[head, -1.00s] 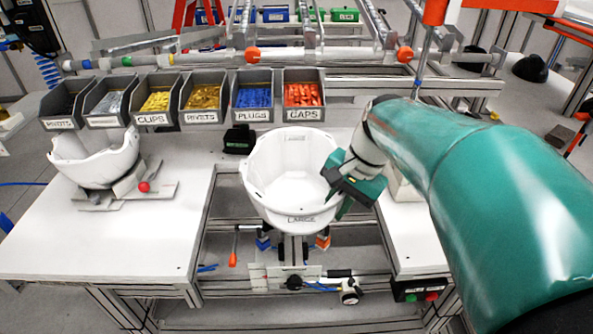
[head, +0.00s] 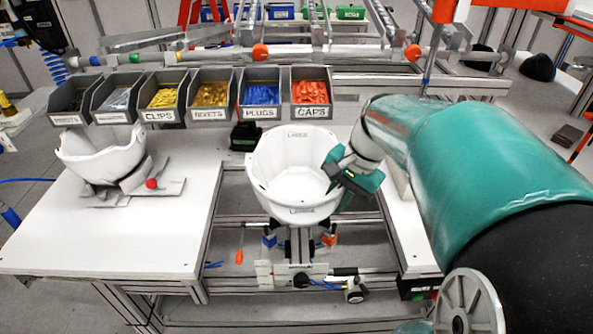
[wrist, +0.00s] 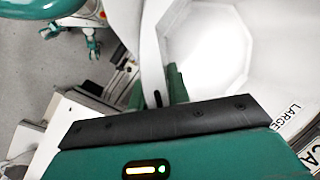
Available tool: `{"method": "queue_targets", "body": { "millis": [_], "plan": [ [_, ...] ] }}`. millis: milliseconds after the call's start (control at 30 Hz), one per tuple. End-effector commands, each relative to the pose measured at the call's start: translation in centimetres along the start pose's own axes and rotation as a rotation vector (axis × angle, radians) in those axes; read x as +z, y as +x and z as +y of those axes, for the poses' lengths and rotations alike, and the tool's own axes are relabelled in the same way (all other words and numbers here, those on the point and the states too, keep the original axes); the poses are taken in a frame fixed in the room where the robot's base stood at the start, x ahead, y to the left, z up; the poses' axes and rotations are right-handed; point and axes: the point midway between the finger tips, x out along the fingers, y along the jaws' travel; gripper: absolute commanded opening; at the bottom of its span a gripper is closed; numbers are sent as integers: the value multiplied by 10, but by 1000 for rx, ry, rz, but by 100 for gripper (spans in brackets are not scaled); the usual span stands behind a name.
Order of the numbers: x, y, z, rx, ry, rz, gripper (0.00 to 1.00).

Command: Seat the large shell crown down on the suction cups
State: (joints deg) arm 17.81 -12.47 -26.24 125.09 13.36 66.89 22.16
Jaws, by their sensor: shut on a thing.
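The large shell (head: 296,178) is white, labelled LARGE, and sits open side up in the middle of the head view, above the gap in the bench. My gripper (head: 335,180) is at its right side, shut on the rim wall. In the wrist view the shell's wall (wrist: 152,60) runs down between the fingers, and its pale inside (wrist: 205,45) fills the right. The suction cups are not clearly visible; the shell hides what is directly under it. A fixture with a blue block (head: 269,240) and an orange block (head: 329,239) shows below the shell.
Another white shell (head: 100,155) rests on a stand with a red knob (head: 151,184) at the left. Several labelled bins, including the caps bin (head: 311,95), line the back. A small black box (head: 245,137) stands behind the large shell. The left bench top (head: 130,240) is mostly clear.

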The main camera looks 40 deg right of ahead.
Motion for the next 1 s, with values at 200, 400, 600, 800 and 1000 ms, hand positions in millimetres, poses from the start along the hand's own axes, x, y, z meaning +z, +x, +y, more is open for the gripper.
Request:
{"method": "queue_targets", "body": {
  "millis": [200,400,600,800,1000],
  "plan": [
    [-16,8,-10,1,-1,0,0],
    [-30,16,-19,1,-2,0,0],
    [-35,30,-17,1,-1,-1,0],
    [-38,46,-13,-1,0,0,0],
    [-39,54,-10,0,-1,1,0]
  ]
}}
